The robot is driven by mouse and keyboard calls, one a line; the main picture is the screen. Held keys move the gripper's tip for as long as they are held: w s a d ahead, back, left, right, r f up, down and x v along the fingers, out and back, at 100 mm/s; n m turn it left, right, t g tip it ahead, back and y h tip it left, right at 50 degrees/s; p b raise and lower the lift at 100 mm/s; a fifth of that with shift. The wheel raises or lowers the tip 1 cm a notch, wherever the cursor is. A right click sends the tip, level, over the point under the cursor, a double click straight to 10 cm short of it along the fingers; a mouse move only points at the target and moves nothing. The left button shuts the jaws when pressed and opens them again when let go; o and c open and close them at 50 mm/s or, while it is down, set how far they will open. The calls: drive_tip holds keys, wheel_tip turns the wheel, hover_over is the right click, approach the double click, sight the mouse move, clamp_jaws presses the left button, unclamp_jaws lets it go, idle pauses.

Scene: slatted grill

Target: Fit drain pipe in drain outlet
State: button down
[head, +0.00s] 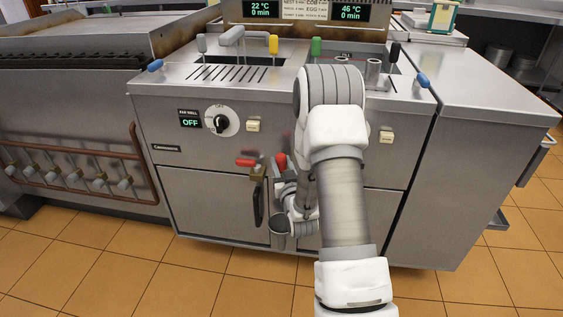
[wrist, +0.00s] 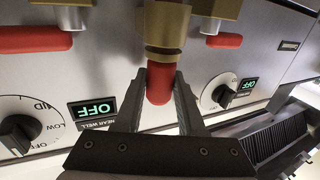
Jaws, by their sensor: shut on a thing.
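The drain pipe (wrist: 160,84) shows in the wrist view as a red end with a brass collar, held between my gripper's (wrist: 161,76) two fingers. Its red part (head: 281,161) shows in the head view before the cabinet front; much of it is hidden by my arm. A brass drain outlet (head: 257,173) with a red lever (head: 246,162) is just left of it. In the wrist view two brass outlets, right (wrist: 216,8) and left (wrist: 70,14), flank the pipe. The pipe appears apart from both; depth is hard to judge.
The cooker front has an OFF display (head: 190,122), a black dial (head: 220,123) and a door with a dark handle (head: 258,205) below the left outlet. A copper-coloured rail (head: 75,145) with several taps runs along the left unit. The tiled floor is clear in front.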

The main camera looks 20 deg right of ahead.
drive_tip(key=shift+f, duration=0.2)
drive_tip(key=shift+c, duration=2.1)
unclamp_jaws()
drive_tip(key=shift+s, duration=0.15)
